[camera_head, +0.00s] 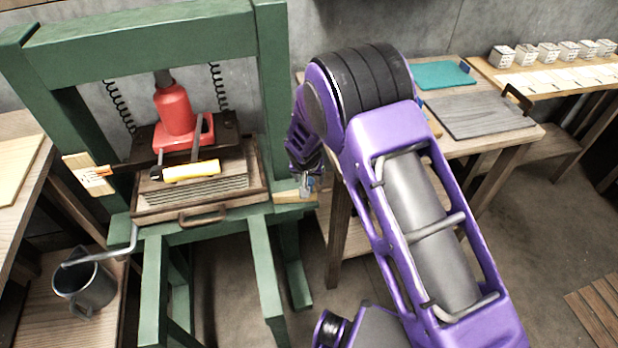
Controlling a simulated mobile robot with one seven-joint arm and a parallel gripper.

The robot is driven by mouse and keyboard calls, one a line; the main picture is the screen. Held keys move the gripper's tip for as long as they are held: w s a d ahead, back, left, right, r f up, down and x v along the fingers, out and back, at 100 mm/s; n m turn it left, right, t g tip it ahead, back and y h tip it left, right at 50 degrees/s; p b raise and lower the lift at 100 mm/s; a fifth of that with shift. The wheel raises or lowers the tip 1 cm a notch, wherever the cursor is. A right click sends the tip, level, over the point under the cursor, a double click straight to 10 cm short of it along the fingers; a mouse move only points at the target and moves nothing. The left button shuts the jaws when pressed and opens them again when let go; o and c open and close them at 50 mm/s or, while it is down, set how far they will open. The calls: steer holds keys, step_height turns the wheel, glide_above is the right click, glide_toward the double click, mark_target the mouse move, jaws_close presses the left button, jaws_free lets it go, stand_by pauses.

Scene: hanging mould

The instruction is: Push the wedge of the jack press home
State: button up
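The jack press is a green frame (150,38) with a red bottle jack (175,108) in its middle. Under the jack, a stack of thin layers (200,190) lies in a wooden tray (150,213) with a front handle. A pale wooden piece, apparently the wedge (287,198), sticks out at the right of the press bed. My gripper (307,186) is at its outer end, pointing down; I cannot tell whether they touch. The arm hides most of the gripper, and its finger opening is unclear.
A yellow-gripped bar (190,171) lies across the stack. A pale tag with orange marks (90,175) is on the left post. A metal mug (84,287) stands below a spout (105,250). A bench with a grey board (478,114) and teal mat (441,75) is at right.

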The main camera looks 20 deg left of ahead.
jaws_close()
stand_by(1.2)
